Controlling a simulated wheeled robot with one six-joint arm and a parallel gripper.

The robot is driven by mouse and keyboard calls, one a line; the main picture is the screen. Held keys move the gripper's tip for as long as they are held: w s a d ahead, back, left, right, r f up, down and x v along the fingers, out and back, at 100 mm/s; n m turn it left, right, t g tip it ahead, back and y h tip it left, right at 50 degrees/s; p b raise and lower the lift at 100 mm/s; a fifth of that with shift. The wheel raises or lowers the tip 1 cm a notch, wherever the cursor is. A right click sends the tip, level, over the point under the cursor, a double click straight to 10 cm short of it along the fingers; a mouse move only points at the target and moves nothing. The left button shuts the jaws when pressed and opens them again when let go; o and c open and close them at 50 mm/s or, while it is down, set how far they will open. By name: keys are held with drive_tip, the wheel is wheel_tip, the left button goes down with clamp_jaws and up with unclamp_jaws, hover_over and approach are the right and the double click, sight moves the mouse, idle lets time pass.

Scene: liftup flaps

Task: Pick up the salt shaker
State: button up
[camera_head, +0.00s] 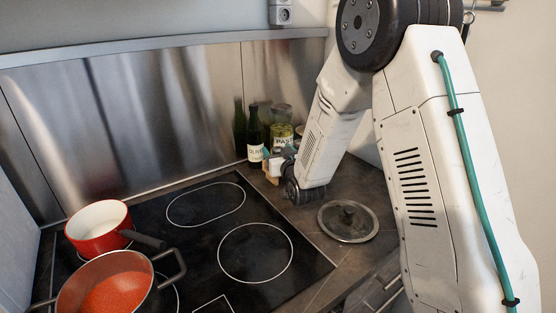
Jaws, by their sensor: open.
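I cannot make out the salt shaker with certainty. My gripper (275,165) is small in the view, at the back corner of the counter beside the bottles, and my wrist and arm partly cover it. It is open. A small tan shape shows close to it, too small to tell what it is. A dark green olive oil bottle (254,137) stands upright just behind it. A jar with a yellow-green label (283,134) stands to the right of the bottle. Whether the gripper touches any of these is hidden.
A black cooktop (205,240) fills the middle. A red pot (100,226) and a larger pot with red sauce (116,287) stand on its left. A glass lid (348,221) lies on the counter to the right. A steel backsplash (165,115) rises behind.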

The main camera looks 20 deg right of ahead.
drive_tip(key=shift+w, duration=0.25)
drive_tip(key=c, duration=1.1)
drive_tip(key=shift+r, duration=0.1)
